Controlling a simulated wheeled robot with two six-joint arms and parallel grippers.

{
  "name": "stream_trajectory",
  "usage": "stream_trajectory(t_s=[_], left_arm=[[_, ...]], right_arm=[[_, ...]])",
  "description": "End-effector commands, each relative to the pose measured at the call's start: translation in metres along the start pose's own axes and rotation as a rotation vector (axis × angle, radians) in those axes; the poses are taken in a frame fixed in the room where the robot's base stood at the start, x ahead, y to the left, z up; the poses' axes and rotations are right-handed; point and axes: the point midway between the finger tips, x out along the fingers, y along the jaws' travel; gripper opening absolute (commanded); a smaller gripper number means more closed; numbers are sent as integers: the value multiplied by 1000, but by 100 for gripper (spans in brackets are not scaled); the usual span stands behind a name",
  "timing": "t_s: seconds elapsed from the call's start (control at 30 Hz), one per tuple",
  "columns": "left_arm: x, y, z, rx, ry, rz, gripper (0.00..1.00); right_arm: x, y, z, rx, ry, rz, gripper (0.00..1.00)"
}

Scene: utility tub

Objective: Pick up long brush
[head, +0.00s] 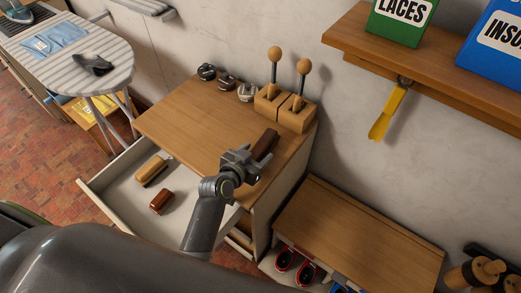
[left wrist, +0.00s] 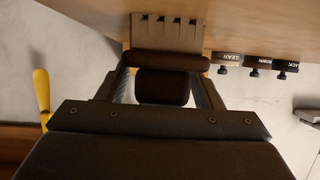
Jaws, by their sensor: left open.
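A dark brown long brush (head: 266,145) lies at the right end of the wooden cabinet top (head: 190,125). My left gripper (head: 250,160) is just in front of its near end, with its jaws open. In the left wrist view, a dark brown rounded block (left wrist: 163,87) and a bar (left wrist: 167,61) across it, seemingly parts of the brush, show between and beyond the open fingers (left wrist: 165,92). Whether the fingers touch it I cannot tell. My right gripper is not in view.
An open drawer (head: 115,200) holds a pale-bristled brush (head: 151,170) and a reddish-brown brush (head: 161,202). Wooden blocks with knobbed posts (head: 285,108) and small dark tins (head: 226,80) stand at the back of the top. A yellow shoehorn (head: 388,113) hangs under the shelf (head: 440,70).

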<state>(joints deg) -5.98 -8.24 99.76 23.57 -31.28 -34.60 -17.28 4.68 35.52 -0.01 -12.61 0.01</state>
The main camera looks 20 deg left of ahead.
Motion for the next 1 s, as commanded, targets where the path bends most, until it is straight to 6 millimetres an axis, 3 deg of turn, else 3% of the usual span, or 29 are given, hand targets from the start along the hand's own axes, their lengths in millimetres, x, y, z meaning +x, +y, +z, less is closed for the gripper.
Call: stream_trajectory(t_s=[0.1, 0.4, 0.73, 1.0], left_arm=[[0, 0, 0, 0, 0, 0, 60], [0, 0, -1, 0, 1, 0, 22], [-4, 0, -10, -1, 4, 1, 22], [-22, 0, -54, 1, 7, -1, 22]], right_arm=[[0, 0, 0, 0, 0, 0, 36], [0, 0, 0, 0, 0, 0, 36], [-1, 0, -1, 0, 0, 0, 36], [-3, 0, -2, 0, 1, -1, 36]])
